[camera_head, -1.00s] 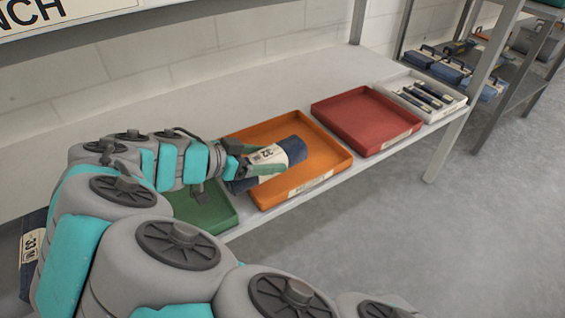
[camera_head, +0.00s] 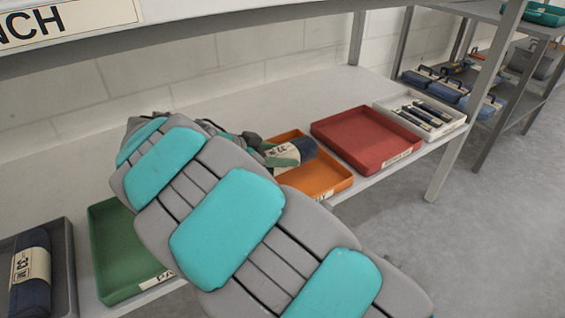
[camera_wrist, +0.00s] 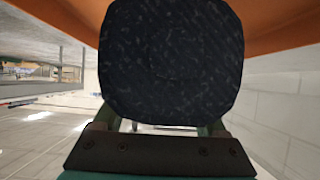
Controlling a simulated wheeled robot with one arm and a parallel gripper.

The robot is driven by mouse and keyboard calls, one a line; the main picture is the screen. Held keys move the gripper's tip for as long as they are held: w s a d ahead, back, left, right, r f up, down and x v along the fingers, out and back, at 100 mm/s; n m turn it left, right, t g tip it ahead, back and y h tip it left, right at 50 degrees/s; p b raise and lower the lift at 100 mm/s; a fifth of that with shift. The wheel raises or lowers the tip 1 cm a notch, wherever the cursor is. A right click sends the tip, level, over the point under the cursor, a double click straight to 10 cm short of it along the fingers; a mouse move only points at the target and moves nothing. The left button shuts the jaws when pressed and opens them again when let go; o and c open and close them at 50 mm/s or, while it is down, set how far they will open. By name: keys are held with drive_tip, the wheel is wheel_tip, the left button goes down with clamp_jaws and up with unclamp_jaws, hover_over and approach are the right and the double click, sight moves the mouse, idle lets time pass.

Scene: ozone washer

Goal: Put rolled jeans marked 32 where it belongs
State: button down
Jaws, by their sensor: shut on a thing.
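The rolled jeans (camera_head: 306,148) are a dark blue roll with a pale band that seems to read 32. They are over or in the orange tray (camera_head: 335,188), and I cannot tell whether they touch its floor. My gripper, partly hidden by my arm in the head view, is shut on the roll. In the wrist view, the roll's dark round end (camera_wrist: 170,60) fills the upper middle, in front of my gripper (camera_wrist: 168,127). Orange tray surface shows along the top of that view. My arm covers the tray's left and near parts.
A green tray (camera_head: 112,262) looks empty. Left of it, a grey tray (camera_head: 66,262) holds a roll marked 33 (camera_head: 30,275). An empty red tray (camera_head: 365,138) and a white tray (camera_head: 461,119) with several dark items stand to the right. A shelf edge (camera_head: 250,30) runs above.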

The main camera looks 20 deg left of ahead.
drive_tip(key=shift+w, duration=0.5)
drive_tip(key=shift+w+f, duration=0.25)
drive_tip(key=shift+w, duration=0.05)
drive_tip(key=shift+f, duration=1.5)
drive_tip(key=shift+f+b, duration=0.15)
drive_tip(key=shift+b, duration=0.3)
unclamp_jaws()
drive_tip(key=shift+s+a+r, duration=0.1)
drive_tip(key=shift+s+r, duration=0.1)
drive_tip(key=shift+r, duration=0.1)
drive_tip(key=p+v, duration=0.1)
drive_tip(key=v, duration=1)
drive_tip(key=shift+s+a, duration=0.2)
